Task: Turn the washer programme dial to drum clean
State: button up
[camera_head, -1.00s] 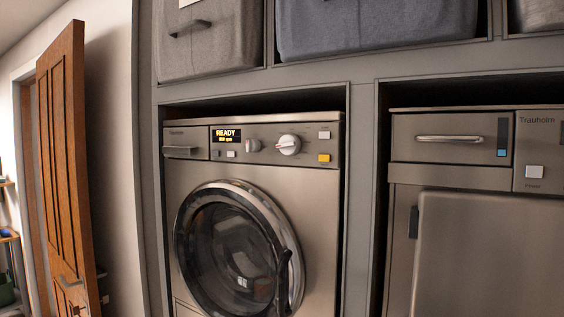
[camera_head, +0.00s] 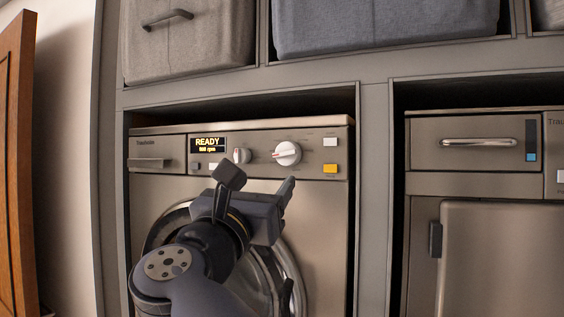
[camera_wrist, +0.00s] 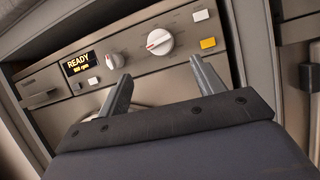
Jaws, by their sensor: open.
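The washer (camera_head: 320,212) stands in a grey cabinet bay. Its larger white dial (camera_head: 287,153) with a red mark is on the control panel, and it also shows in the wrist view (camera_wrist: 160,41). A smaller round knob (camera_head: 242,155) is left of it, beside the display (camera_head: 208,145) reading READY. My gripper (camera_wrist: 160,80) is open and empty, below and in front of the panel, with its fingers apart from the dial. In the head view my wrist and arm hide part of the round door. The programme labels are too small to read.
A yellow button (camera_head: 330,169) and a white button (camera_head: 330,142) are right of the dial. A second appliance (camera_head: 460,141) stands in the right bay. Fabric bins (camera_head: 390,28) fill the shelf above. A wooden door (camera_head: 17,160) is at the left.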

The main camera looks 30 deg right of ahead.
aim_at(285, 156)
jog(key=p+x, duration=0.3)
jog(key=x, duration=0.6)
jog(key=shift+d+r+p, duration=0.1)
jog(key=shift+r+p, duration=0.1)
jog(key=shift+p, duration=0.15)
jog(key=shift+w+d+r, duration=0.15)
jog(key=shift+w+d, duration=0.25)
jog(key=shift+d, duration=0.05)
jog(key=c, duration=0.9)
jog(key=shift+n, duration=0.4)
